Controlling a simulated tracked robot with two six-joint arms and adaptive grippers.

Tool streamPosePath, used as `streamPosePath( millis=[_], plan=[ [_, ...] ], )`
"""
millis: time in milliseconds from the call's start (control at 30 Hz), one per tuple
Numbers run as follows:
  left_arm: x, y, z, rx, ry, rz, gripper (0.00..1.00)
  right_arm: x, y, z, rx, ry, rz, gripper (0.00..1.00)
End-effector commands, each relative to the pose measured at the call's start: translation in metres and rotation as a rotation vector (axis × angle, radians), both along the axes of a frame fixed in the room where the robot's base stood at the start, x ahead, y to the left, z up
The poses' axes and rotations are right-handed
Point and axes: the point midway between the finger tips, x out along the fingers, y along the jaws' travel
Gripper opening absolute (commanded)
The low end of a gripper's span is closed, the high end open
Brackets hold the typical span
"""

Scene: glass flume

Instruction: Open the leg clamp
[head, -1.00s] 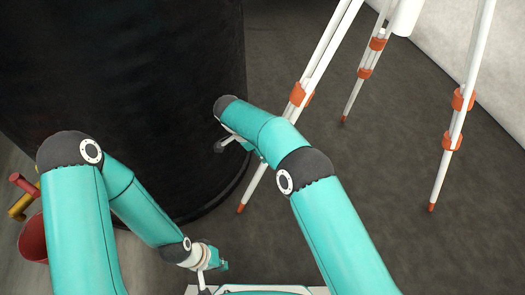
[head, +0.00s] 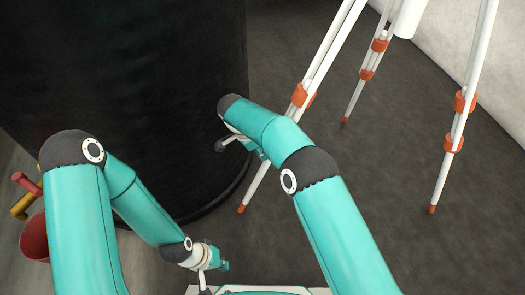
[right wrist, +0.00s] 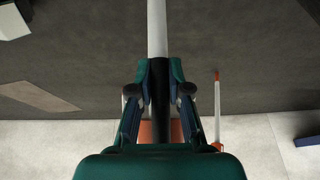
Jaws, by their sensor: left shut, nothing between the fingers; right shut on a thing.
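A white tripod stands at the top of the head view. Its nearest leg (head: 329,50) slants down to an orange foot and carries an orange leg clamp (head: 302,95). My right gripper (right wrist: 160,92) is shut on a dark upright part (right wrist: 160,80) in line with a white tube (right wrist: 157,28). Whether this is the clamp's lever or the leg itself I cannot tell. An orange piece (right wrist: 147,132) shows behind the fingers. In the head view my right arm hides the fingertips. My left gripper (head: 223,266) is shut and empty, low in the head view, apart from the tripod.
A large black drum (head: 130,60) fills the upper left, close to my right wrist. A red bucket (head: 35,238) and red and yellow pipe pieces (head: 24,203) lie at the left. Other tripod legs (head: 466,90) stand to the right. Grey floor (head: 400,190) is open there.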

Motion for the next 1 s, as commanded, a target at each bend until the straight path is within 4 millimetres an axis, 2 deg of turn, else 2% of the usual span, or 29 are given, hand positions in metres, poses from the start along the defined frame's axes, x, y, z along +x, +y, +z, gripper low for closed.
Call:
streamPosePath(
  millis=[67,700,1000],
  plan=[
    [0.0,0.0,0.002,0.0,0.0,0.0,0.0,0.001,-0.003,0.002,0.031,0.008,-0.007,0.0],
    [0.0,0.0,0.036,0.0,0.0,0.0,0.0,-0.003,0.013,0.02,0.451,0.119,-0.01,0.0],
    [0.0,0.0,0.043,0.0,0.0,0.0,0.0,-0.002,0.015,0.025,0.541,0.136,-0.006,0.0]
  ],
)
